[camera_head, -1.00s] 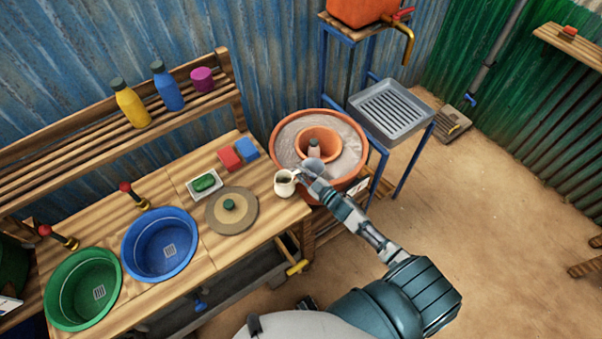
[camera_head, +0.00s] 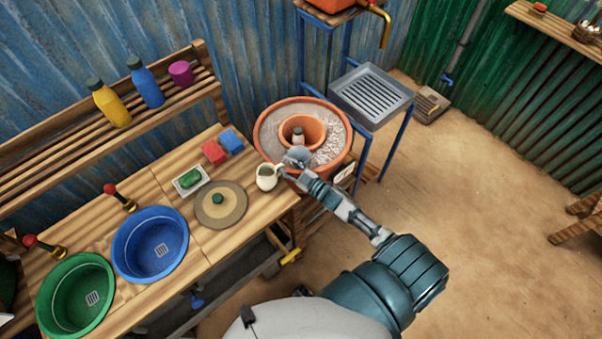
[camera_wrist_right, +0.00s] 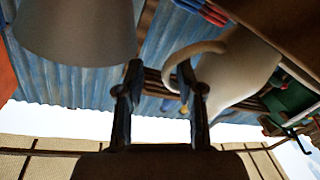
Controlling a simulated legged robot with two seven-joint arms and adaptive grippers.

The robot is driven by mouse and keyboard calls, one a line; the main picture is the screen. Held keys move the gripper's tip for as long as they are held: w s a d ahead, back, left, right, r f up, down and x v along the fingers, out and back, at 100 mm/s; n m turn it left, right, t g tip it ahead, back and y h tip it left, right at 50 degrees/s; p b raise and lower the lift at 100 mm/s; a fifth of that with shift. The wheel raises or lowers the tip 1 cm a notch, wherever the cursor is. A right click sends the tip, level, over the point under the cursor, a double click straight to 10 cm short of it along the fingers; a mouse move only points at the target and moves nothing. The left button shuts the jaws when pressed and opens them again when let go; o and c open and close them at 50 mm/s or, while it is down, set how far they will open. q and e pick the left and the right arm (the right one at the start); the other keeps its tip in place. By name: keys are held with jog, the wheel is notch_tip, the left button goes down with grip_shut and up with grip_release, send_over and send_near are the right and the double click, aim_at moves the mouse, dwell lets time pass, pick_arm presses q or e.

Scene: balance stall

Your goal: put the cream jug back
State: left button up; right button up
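The cream jug (camera_head: 266,178) stands upright at the right end of the wooden counter, by the large clay pot. My right gripper (camera_head: 285,172) is at the jug's right side, where its handle is. In the right wrist view the jug (camera_wrist_right: 240,70) is at upper right, and its curved handle reaches into the gap between the two fingers. My right gripper (camera_wrist_right: 163,85) is open there, with clear space between its fingers. Whether a finger touches the handle I cannot tell. My left gripper is out of view.
A large clay pot (camera_head: 264,132) stands close behind the gripper. A grey cup-like thing (camera_head: 298,155) is near the fingers. A round lid (camera_head: 237,213), soap dish (camera_head: 179,188) and blue basin (camera_head: 125,240) lie left of the jug. A drain tray (camera_head: 344,83) stands at back right.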

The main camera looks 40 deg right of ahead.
jog(key=shift+v, duration=5.35)
jog(key=s+f+m+g+h, duration=0.2)
jog(key=s+f, duration=0.2)
jog(key=f, duration=0.6)
jog(key=s+f+m+g+h, duration=0.1)
jog(key=s+f+g, duration=0.25)
jog(key=f, duration=0.65)
jog(key=s+f+m+g+h, duration=0.2)
jog(key=s+f, duration=0.2)
jog(key=f, duration=0.6)
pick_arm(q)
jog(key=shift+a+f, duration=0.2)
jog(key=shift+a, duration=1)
pick_arm(e)
jog(key=s+a+f+g, duration=0.3)
jog(key=s+f, duration=0.2)
jog(key=s, duration=0.4)
jog(key=s+a+f+g, duration=0.3)
jog(key=s+f, duration=0.3)
jog(key=s, duration=0.3)
jog(key=s+a+f+g, duration=0.3)
jog(key=s+a+f, duration=0.2)
jog(key=s, duration=0.4)
jog(key=shift+s+f+m, duration=0.2)
jog(key=shift+f+m, duration=0.1)
jog(key=shift+f, duration=0.2)
